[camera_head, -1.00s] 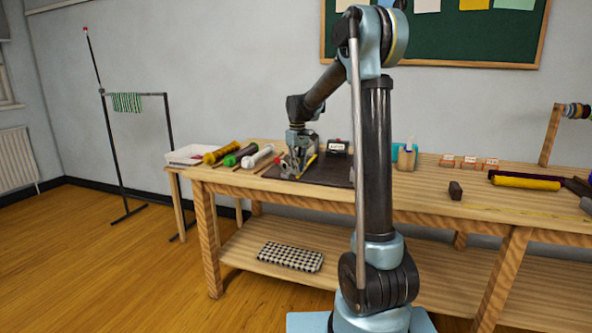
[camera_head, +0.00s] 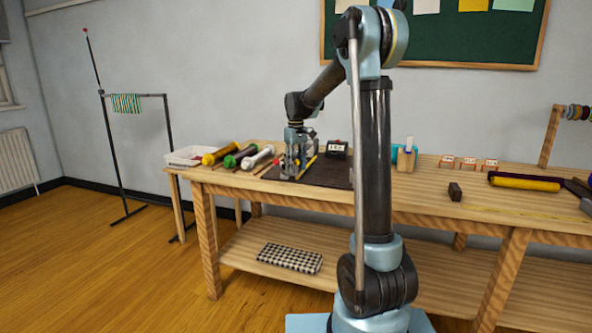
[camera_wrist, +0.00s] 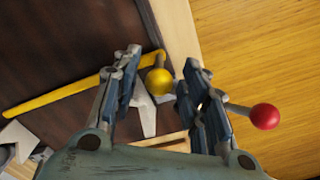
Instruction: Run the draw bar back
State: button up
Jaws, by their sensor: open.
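My gripper (camera_head: 293,168) points down over the dark mat (camera_head: 330,173) on the workbench. It also shows in the wrist view (camera_wrist: 161,62), with its two fingers apart. A yellow ball knob (camera_wrist: 159,82) on a short grey stem shows in the gap between the fingers; I see no finger closed on it. A red ball knob (camera_wrist: 265,117) on a grey rod sticks out to the right, outside the right finger. Which of these belongs to the draw bar I cannot tell. The fingers hide much of the mechanism, including the rod's inner end.
Rolls in several colours, such as a green one (camera_head: 240,156), lie left of the mat beside a white tray (camera_head: 190,156). Bench space right of my arm is partly clear.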

notch_tip(320, 180, up, 11)
jog(key=shift+f, duration=0.15)
dwell(0.4)
jog(key=s+d+f+m, duration=0.15)
jog(key=s+d, duration=0.25)
jog(key=s, duration=0.4)
jog(key=s+d+f+m+t, duration=0.1)
jog(key=s+d+f, duration=0.2)
jog(key=s, duration=0.5)
jog(key=s+d+f+m, duration=0.15)
jog(key=s+d, duration=0.25)
jog(key=s, duration=0.4)
jog(key=s+d+f+m, duration=0.1)
jog(key=s+d+f, duration=0.1)
jog(key=s+f, duration=0.6)
jog(key=s+d+f+m+t, duration=0.1)
jog(key=s+d+f+m, duration=0.1)
jog(key=s+f, duration=0.6)
jog(key=shift+s+d+f, duration=0.25)
jog(key=shift+s+f, duration=0.15)
jog(key=shift+s, duration=0.4)
jog(key=shift+w, duration=0.1)
